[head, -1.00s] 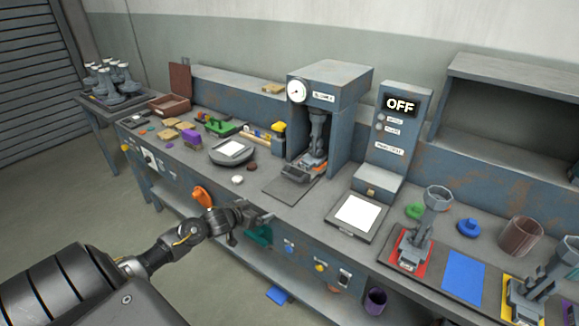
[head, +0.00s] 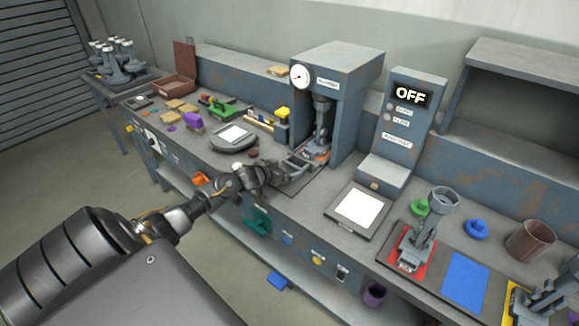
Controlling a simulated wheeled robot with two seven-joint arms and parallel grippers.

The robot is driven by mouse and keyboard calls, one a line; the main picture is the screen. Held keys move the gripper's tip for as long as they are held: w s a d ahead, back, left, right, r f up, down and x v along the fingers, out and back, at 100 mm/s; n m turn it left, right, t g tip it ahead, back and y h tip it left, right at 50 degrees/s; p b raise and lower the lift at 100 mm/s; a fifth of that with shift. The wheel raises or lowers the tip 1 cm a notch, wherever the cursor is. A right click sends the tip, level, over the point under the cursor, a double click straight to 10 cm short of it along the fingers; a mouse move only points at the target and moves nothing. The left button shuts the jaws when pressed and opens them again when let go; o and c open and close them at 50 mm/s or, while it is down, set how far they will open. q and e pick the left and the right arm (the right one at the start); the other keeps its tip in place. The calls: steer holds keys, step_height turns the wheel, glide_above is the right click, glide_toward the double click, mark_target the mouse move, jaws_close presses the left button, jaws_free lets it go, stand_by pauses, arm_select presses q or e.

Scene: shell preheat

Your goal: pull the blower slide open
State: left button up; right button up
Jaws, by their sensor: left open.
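The blower (head: 345,68) is a grey cabinet with a round gauge, on the bench at the middle. Its opening holds a dark upright piece (head: 321,120) on an orange-edged base. The grey slide (head: 303,160) shows low at the front of this opening, partly hidden by my left gripper. My left gripper (head: 285,173) is open just in front of the slide, close to its front end. I cannot tell whether the fingers touch it. My right gripper is not in view.
A panel reading OFF (head: 410,95) stands right of the blower, with a white-topped pad (head: 359,208) in front. A round scale (head: 233,136) lies to the left. A red mat (head: 405,250) bears a grey fixture at the right.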

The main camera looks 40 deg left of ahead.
mark_target(292, 165)
arm_select(q)
steer(key=shift+x, duration=1.65)
steer(key=shift+r, duration=0.1)
steer(key=c, duration=1.1)
